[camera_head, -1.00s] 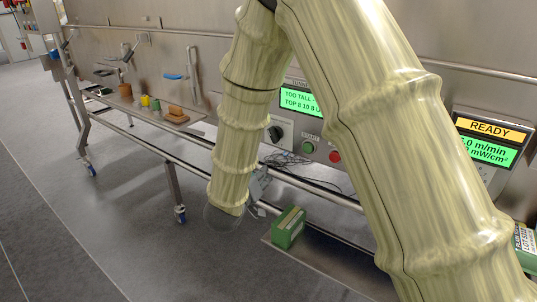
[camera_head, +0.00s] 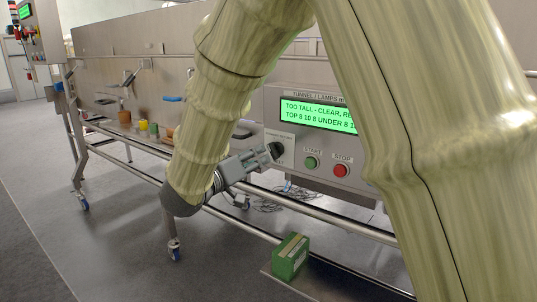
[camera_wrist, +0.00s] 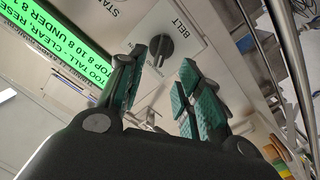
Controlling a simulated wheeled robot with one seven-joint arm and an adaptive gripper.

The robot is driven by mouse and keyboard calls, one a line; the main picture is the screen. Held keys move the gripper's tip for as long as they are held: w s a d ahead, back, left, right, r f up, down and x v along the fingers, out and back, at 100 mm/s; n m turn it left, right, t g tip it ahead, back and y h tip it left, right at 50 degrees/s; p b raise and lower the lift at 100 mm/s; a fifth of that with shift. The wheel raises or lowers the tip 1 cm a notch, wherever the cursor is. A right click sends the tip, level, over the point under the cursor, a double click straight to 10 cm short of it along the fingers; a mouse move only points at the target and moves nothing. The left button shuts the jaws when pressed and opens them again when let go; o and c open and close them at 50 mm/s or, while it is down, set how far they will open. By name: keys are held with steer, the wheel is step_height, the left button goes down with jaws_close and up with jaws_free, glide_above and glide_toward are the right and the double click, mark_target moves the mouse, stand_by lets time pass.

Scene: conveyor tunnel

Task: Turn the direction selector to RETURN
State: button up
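The direction selector is a black round knob (camera_wrist: 160,48) on a pale plate marked BELT in the wrist view. It also shows as a dark knob (camera_head: 278,150) on the panel's left side in the head view. Its position labels are too small to read, so I cannot tell which way it is set. My gripper (camera_head: 266,155) points at the knob from the left in the head view. In the wrist view my gripper (camera_wrist: 163,88) has its two teal-padded fingers apart, with the knob beyond the gap. Nothing is between them, and they appear short of the knob.
The green START button (camera_head: 311,162) and red STOP button (camera_head: 341,170) sit right of the knob. Above is a green display (camera_head: 318,114) reading TOO TALL. A rail (camera_head: 330,225) runs below the panel. A green box (camera_head: 290,257) stands on a low shelf.

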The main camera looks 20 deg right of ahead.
mark_target(270, 150)
steer(key=b+x, duration=0.1)
steer(key=x, duration=0.6)
steer(key=shift+w+d, duration=0.1)
steer(key=shift+c, duration=0.4)
jaws_close()
